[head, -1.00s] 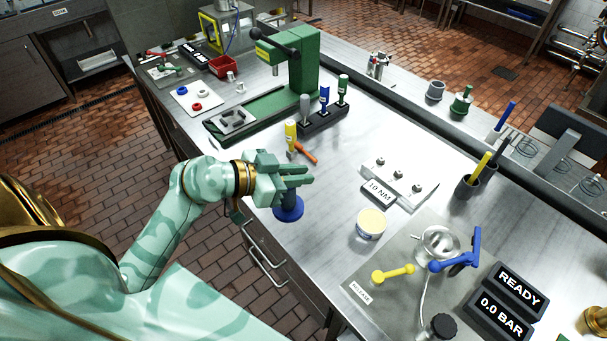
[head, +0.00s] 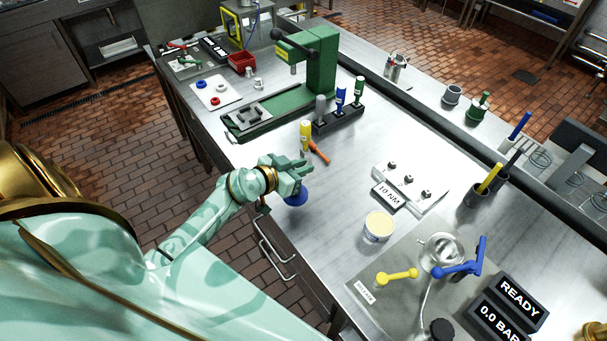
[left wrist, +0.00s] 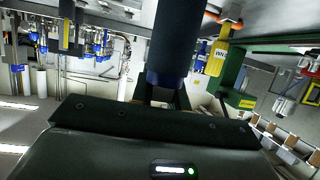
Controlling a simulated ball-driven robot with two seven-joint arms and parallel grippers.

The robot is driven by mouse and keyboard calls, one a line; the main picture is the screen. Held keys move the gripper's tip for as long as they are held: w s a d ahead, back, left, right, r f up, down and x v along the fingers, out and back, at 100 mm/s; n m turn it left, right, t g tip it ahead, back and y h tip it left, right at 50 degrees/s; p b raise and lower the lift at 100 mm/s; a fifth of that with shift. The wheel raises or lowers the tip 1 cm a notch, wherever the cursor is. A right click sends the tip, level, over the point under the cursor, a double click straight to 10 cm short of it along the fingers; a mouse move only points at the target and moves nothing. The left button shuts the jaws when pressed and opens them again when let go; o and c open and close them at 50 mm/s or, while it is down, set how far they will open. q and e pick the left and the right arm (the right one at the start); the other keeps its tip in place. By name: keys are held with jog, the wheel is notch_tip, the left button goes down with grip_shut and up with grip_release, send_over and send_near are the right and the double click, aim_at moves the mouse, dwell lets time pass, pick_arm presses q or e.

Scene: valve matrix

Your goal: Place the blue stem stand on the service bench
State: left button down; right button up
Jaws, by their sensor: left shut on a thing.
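The blue stem stand shows its round blue base (head: 296,199) below my left gripper (head: 303,168) in the head view, at the near edge of the steel service bench (head: 345,185). The left gripper is shut on the stand's upper part, which the fingers hide. In the left wrist view the stand's dark cylindrical body (left wrist: 178,40) rises from between the jaws, with a blue band low on it. I cannot tell whether the base touches the bench. My right gripper is not in view.
A cream-topped tub (head: 379,226) is to the right. Bare bench lies between the hammer and the tub.

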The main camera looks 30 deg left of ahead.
pick_arm(q)
jog(key=shift+w+a+f+b, duration=0.15)
jog(key=shift+w+f+b, duration=0.25)
jog(key=shift+w+f, duration=0.2)
jog(key=f+b, duration=0.2)
jog(key=f, duration=0.1)
jog(key=shift+w+a+f+b, duration=0.1)
jog(key=shift+w+f+b, duration=0.1)
jog(key=shift+f+b, duration=0.1)
jog(key=shift+r, duration=0.1)
jog(key=shift+f, duration=0.2)
jog(key=c, duration=1.4)
grip_release()
jog(key=shift+o, duration=0.2)
